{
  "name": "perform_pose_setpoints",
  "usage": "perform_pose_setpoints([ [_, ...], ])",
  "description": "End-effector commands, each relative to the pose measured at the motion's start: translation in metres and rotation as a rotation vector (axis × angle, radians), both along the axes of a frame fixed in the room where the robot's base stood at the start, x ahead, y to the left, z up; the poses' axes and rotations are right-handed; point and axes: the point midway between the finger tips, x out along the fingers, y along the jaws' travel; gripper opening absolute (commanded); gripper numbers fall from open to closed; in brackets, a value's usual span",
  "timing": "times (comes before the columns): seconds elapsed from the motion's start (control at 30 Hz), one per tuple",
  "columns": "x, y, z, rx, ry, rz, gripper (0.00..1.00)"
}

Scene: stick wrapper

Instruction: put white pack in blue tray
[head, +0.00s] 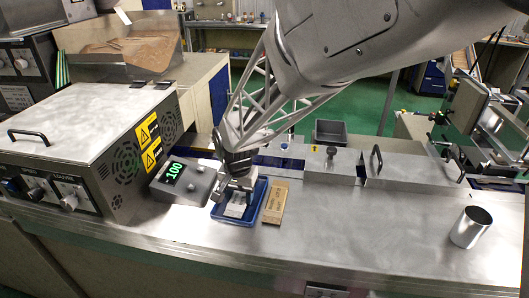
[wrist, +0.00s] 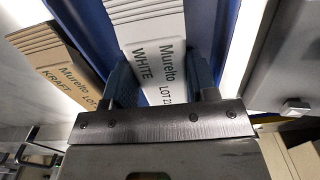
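The white pack (head: 236,209) is within the outline of the blue tray (head: 259,203) on the metal bench in the head view. In the wrist view the white pack (wrist: 155,65), printed "Murelto WHITE", lies between my two fingers, with blue tray wall (wrist: 88,28) to either side. My gripper (head: 238,188) points down over the tray. Its fingers (wrist: 160,85) press against both sides of the pack with no visible gap. I cannot tell whether the pack touches the tray floor.
A brown kraft pack (head: 275,203) lies just right of the tray. A grey box with a green "100" display (head: 174,171) is close on the left, beside a large metal machine (head: 85,130). A metal cup (head: 470,227) stands far right. The bench between is clear.

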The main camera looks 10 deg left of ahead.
Motion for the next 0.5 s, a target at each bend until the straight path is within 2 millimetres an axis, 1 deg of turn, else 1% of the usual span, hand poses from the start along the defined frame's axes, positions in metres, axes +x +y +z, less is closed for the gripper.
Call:
perform_pose_setpoints([
  [0.03, 0.0000, 0.0000, 0.0001, 0.000, 0.000, 0.000, 0.60],
  [0.13, 0.0000, 0.0000, 0.0002, 0.000, 0.000, 0.000, 0.75],
  [0.17, 0.0000, 0.0000, 0.0002, 0.000, 0.000, 0.000, 0.78],
  [0.5, 0.0001, 0.0000, 0.0017, 0.000, 0.000, 0.000, 0.78],
])
